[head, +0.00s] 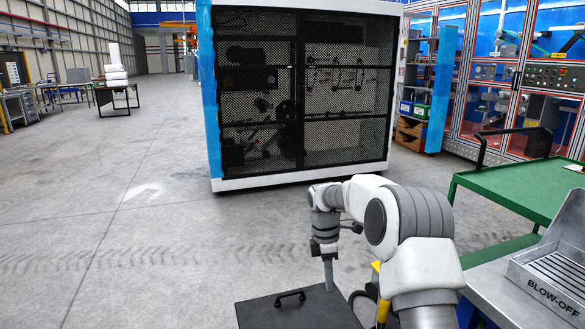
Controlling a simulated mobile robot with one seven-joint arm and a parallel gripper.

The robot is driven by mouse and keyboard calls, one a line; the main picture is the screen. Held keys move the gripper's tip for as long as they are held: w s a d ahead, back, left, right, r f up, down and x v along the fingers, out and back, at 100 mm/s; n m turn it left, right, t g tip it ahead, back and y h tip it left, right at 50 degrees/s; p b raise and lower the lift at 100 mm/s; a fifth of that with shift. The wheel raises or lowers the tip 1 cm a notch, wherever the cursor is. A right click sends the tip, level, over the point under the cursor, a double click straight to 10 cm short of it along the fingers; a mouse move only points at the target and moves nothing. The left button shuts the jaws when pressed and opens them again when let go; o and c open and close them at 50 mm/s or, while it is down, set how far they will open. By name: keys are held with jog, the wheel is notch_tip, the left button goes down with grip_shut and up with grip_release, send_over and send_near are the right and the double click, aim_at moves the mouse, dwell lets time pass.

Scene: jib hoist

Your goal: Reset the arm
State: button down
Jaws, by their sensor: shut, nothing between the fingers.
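My arm reaches up from the bottom right of the head view, bends over and ends pointing straight down. My gripper (329,284) is at its end, low in the picture right of centre. It is shut and empty. Its tips appear just above or at a dark flat panel (262,314), to the right of the panel's black handle (290,296). I cannot tell whether the tips touch the panel.
A green cart (515,185) and a metal bench with a BLOW-OFF tray (555,279) stand at the right. A mesh-fronted machine (300,95) stands ahead. A table (118,88) with white rolls is far left. Open concrete floor (100,230) lies left.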

jog(key=s+d+r+m+t, duration=0.3)
jog(key=s+r+m, duration=0.5)
jog(key=s+r, duration=0.8)
jog(key=s+d+r+m+t+y+p, duration=0.1)
jog(key=s+r+m+t, duration=0.1)
jog(key=s+m, duration=0.55)
jog(key=s+d+r+m+t, duration=0.15)
jog(key=s+m, duration=0.25)
jog(key=s, duration=0.7)
notch_tip(320, 180, up, 21)
jog(key=p, duration=2)
jog(key=shift+a+f+n+p, duration=0.2)
jog(key=shift+a+n+p, duration=0.15)
jog(key=shift+a, duration=0.05)
jog(key=shift+t, duration=0.25)
